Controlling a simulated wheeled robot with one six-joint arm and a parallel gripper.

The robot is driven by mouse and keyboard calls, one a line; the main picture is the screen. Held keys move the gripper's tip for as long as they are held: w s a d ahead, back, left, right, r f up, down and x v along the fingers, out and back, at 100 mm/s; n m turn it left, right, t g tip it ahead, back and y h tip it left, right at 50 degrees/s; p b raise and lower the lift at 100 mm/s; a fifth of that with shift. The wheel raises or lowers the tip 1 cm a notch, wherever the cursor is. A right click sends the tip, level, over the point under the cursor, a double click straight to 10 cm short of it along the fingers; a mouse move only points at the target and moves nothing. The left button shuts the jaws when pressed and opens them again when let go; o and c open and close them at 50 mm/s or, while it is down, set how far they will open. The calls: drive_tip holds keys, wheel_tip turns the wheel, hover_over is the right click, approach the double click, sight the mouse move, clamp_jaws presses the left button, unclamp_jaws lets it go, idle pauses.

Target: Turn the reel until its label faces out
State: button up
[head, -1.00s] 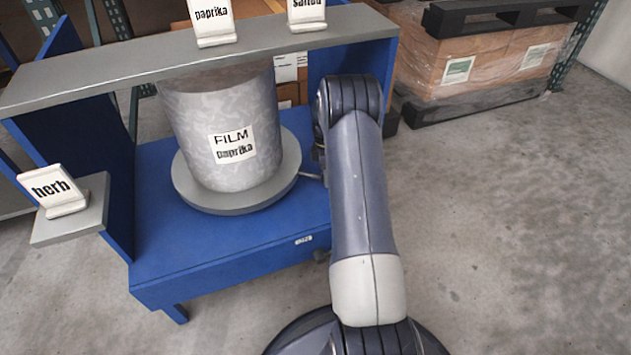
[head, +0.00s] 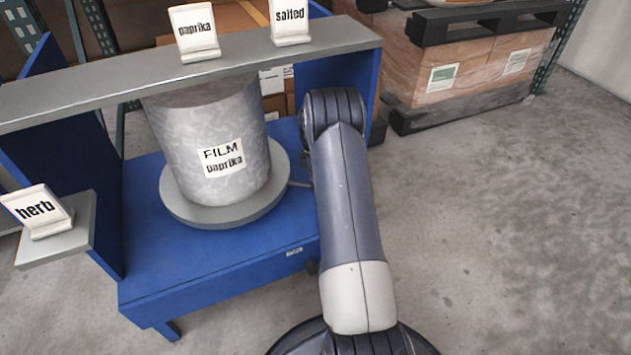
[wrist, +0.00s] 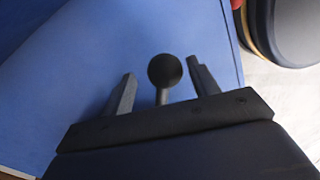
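The reel (head: 240,120) is a grey mottled cylinder standing upright on a round grey turntable (head: 186,212). Its white label (head: 222,170) reads "FILM paprika" and shows on the side towards the head camera. A thin rod (head: 299,184) runs from the turntable's right side to behind my arm. In the wrist view, a black ball knob (wrist: 165,70) on a short stem stands between the fingers of my gripper (wrist: 160,67). The fingers are apart, with gaps visible on both sides of the knob. My arm hides the gripper in the head view.
The blue stand (head: 200,262) has a grey shelf (head: 100,87) above the reel, with "paprika" (head: 195,30) and "salted" (head: 290,20) cards. A "herb" card (head: 38,212) sits on a left side ledge. Wrapped boxes (head: 470,72) on a pallet stand at back right. Floor at right is clear.

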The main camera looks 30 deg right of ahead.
wheel_tip(320, 180, up, 11)
drive_tip(key=w+p, duration=0.2)
drive_tip(key=p, duration=0.1)
drive_tip(key=shift+d+f, duration=0.2)
drive_tip(key=shift+d, duration=0.15)
drive_tip(key=f+b, duration=0.1)
drive_tip(key=f, duration=0.2)
drive_tip(key=s+f+b, duration=0.1)
drive_tip(key=f, duration=0.3)
drive_tip(key=s+f+b, duration=0.1)
drive_tip(key=f, duration=0.3)
drive_tip(key=shift+s+a, duration=0.1)
drive_tip(key=shift+a, duration=0.25)
drive_tip(key=shift+s+a+r, duration=0.1)
drive_tip(key=shift+s+r, duration=0.05)
